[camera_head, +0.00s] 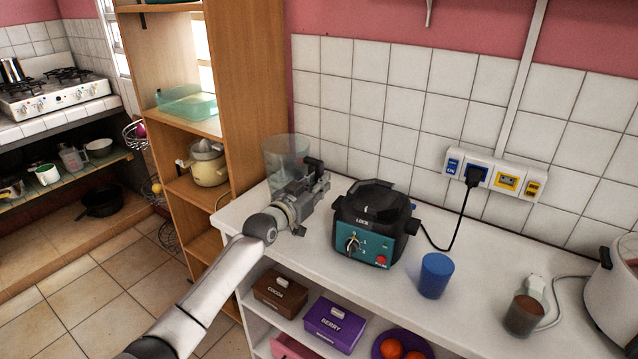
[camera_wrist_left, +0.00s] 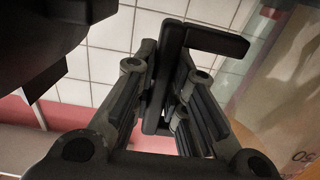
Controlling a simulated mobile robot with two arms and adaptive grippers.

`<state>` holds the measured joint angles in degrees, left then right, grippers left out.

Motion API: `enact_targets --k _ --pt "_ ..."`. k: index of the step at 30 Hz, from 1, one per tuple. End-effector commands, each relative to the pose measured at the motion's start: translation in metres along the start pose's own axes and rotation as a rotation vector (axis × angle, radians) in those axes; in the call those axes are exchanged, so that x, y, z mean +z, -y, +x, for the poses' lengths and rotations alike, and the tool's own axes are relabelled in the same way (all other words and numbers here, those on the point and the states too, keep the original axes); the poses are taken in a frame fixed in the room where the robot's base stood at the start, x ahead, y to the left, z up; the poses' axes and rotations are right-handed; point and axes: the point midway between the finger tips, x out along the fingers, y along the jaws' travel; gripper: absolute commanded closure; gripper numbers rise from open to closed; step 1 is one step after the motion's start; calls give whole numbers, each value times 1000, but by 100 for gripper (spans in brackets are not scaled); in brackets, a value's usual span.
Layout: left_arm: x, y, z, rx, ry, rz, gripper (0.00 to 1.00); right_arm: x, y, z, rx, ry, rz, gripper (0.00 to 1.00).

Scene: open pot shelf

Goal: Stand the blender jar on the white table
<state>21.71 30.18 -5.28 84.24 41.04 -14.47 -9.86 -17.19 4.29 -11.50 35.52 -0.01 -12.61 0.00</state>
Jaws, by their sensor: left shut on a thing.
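The blender jar (camera_head: 285,153) is clear with a black handle (camera_head: 315,166), over the back left corner of the white table (camera_head: 310,245). It looks upright. My left gripper (camera_head: 303,198) is in front of it, shut on the handle. In the left wrist view the fingers (camera_wrist_left: 165,105) close around the black handle (camera_wrist_left: 170,75), and the jar's clear wall with a printed mark (camera_wrist_left: 290,115) is on the right. The gripper hides the jar's bottom, so I cannot tell if it touches the table. My right gripper is not in view.
The black blender base (camera_head: 370,222) stands right of my gripper. A wooden shelf (camera_head: 245,90) rises left of the table. A cord runs from the base to the wall sockets (camera_head: 495,173).

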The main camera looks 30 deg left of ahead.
Motion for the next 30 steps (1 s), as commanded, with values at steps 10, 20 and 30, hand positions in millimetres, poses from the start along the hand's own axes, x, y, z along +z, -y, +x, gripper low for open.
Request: enact_targets --k 10,20,30 --pt "0 1 0 -2 -10 5 100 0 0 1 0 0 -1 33" --pt "4 0 0 -1 -2 1 65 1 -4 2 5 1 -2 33" --pt "2 0 -3 0 -1 1 65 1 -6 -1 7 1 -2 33"
